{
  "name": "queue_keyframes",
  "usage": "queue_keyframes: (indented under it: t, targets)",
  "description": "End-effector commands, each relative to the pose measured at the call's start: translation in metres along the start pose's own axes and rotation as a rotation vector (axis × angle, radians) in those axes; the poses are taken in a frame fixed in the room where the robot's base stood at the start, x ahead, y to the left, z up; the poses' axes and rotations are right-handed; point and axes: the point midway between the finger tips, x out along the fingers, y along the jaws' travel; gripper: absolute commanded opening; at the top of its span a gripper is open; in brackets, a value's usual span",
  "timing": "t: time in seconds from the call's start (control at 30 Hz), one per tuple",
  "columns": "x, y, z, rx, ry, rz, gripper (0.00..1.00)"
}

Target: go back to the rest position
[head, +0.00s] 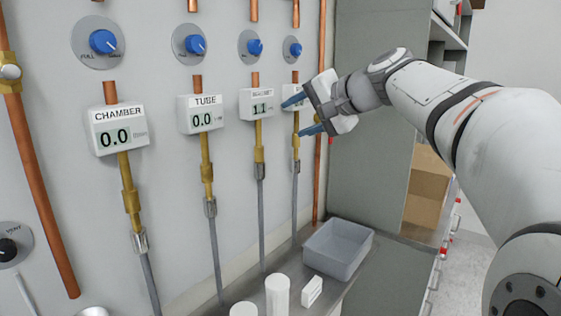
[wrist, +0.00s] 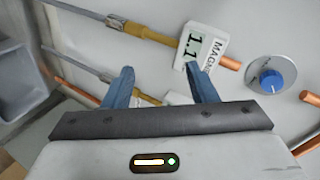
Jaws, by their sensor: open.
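My gripper (head: 300,115) is raised in front of the wall panel, near the two gauges on the right of the row. Its two blue fingers are apart with nothing between them; they also show spread in the wrist view (wrist: 160,88). In the head view my gripper partly hides the rightmost gauge (head: 289,91). The gauge beside it (head: 259,104) reads about 1.1, and its label is hard to read there. In the wrist view this gauge (wrist: 196,48) lies just beyond the right finger. I cannot tell whether the fingers touch anything.
The CHAMBER gauge (head: 117,128) and TUBE gauge (head: 200,114) both read 0.0. Blue knobs (head: 103,41) sit above the gauges. A grey bin (head: 338,250), a white cylinder (head: 277,294) and a small white block (head: 312,291) stand on the bench below. Copper pipes (head: 42,190) run along the wall.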

Motion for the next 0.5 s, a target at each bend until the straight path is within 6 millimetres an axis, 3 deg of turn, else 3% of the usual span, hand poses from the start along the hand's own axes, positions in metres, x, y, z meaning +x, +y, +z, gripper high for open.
queue_keyframes:
  t: [0.27, 0.4, 0.5]
  targets:
    - [-0.028, 0.156, 0.099, -0.184, -0.115, 0.462, 0.52]
    - [-0.058, 0.233, 0.153, -0.309, -0.213, 0.666, 0.52]
    - [-0.081, 0.278, 0.186, -0.393, -0.287, 0.781, 0.52]
